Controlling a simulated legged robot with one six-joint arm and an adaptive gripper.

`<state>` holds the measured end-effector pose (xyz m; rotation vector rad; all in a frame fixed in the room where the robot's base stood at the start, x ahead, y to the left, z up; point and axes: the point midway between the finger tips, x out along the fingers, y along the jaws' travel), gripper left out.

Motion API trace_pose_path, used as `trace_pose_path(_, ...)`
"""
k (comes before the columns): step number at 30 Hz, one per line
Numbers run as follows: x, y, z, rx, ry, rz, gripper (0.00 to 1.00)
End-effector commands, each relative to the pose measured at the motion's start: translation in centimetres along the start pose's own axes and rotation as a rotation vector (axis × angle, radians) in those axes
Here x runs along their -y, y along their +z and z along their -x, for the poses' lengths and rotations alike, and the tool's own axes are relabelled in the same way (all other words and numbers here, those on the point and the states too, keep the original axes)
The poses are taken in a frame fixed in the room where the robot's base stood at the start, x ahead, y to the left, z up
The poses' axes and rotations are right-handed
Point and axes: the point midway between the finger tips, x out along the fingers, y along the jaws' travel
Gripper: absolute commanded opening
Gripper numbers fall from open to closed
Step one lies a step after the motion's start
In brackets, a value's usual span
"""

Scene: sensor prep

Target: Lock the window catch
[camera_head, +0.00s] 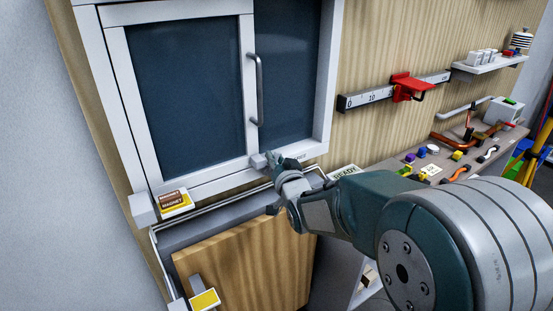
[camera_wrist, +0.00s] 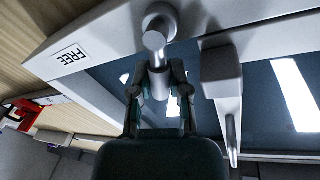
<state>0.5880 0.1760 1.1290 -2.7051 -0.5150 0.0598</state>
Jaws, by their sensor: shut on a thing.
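The window catch (camera_wrist: 154,40) is a grey metal piece with a round pivot and a short cylindrical knob, mounted on the white window frame (camera_wrist: 105,45). My gripper (camera_wrist: 160,92) is shut on the knob, one finger on each side. In the head view my gripper (camera_head: 273,160) is at the lower right corner of the sliding sash (camera_head: 250,95), and its fingers mostly hide the catch. A white label reading FREE (camera_wrist: 71,57) is on the frame beside the catch.
A sash handle (camera_head: 259,90) rises above my gripper. A wooden door panel (camera_head: 245,260) stands below the window. A red slider (camera_head: 409,87) sits on a wall scale to the right. A cluttered bench (camera_head: 455,160) is at the right.

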Motion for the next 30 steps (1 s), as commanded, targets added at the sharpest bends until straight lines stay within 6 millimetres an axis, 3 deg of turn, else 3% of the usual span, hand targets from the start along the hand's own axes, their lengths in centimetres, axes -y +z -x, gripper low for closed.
trace_pose_path(8,0.0,-0.1,-0.1,-0.003,-0.001,0.005,0.00)
trace_pose_path(9,0.0,-0.1,-0.1,-0.003,-0.001,0.005,0.36)
trace_pose_path(11,0.0,-0.1,-0.1,-0.003,-0.001,0.005,0.58)
trace_pose_path(22,0.1,0.0,0.4,0.000,-0.001,0.005,0.58)
trace_pose_path(30,0.0,0.0,4.1,-0.001,-0.001,0.005,0.58)
